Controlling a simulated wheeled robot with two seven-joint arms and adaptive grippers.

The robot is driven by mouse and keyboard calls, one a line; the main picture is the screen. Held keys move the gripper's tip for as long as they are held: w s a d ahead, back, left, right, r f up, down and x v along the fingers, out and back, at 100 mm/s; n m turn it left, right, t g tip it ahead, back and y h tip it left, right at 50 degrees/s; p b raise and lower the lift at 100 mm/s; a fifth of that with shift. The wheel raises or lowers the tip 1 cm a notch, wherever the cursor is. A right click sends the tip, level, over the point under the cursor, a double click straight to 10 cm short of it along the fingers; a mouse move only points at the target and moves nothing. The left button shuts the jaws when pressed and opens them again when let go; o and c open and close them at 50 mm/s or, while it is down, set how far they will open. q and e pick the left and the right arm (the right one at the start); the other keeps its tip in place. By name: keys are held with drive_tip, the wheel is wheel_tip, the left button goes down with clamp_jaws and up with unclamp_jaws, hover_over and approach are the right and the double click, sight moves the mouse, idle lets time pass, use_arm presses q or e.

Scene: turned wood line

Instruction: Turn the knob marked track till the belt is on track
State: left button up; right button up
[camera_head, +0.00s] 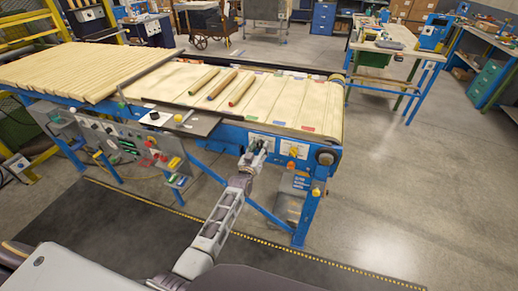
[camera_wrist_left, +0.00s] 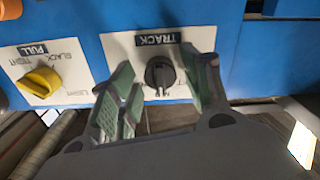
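The black track knob (camera_wrist_left: 160,74) sits on a white plate labelled TRACK (camera_wrist_left: 150,42), which appears upside down in the left wrist view. My left gripper (camera_wrist_left: 163,85) is open, with one green-padded finger on each side of the knob. The right-hand finger is close to the knob; I cannot tell whether it touches. In the head view my left gripper (camera_head: 254,152) covers most of that plate on the conveyor's front side. The pale belt (camera_head: 287,103) carries several wooden rods and has coloured marks along its near edge. My right gripper is not in view.
A yellow knob (camera_wrist_left: 40,82) on a SLACK/TIGHT plate is beside the track knob. A control box (camera_head: 125,143) with buttons hangs under the conveyor's left part. Pale rods (camera_head: 75,72) fill the left table. A workbench (camera_head: 390,47) stands behind right; the floor at right is clear.

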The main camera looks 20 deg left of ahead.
use_arm(q)
drive_tip(key=c, duration=0.8)
drive_tip(key=shift+o, duration=0.2)
drive_tip(key=shift+m, duration=0.3)
drive_tip(key=m+p, duration=0.1)
drive_tip(key=m, duration=0.4)
drive_tip(key=shift+m, duration=0.4)
drive_tip(key=m+b, duration=0.1)
drive_tip(key=m, duration=0.4)
drive_tip(key=shift+m, duration=0.3)
drive_tip(key=o, duration=1)
drive_tip(key=shift+s, duration=0.1)
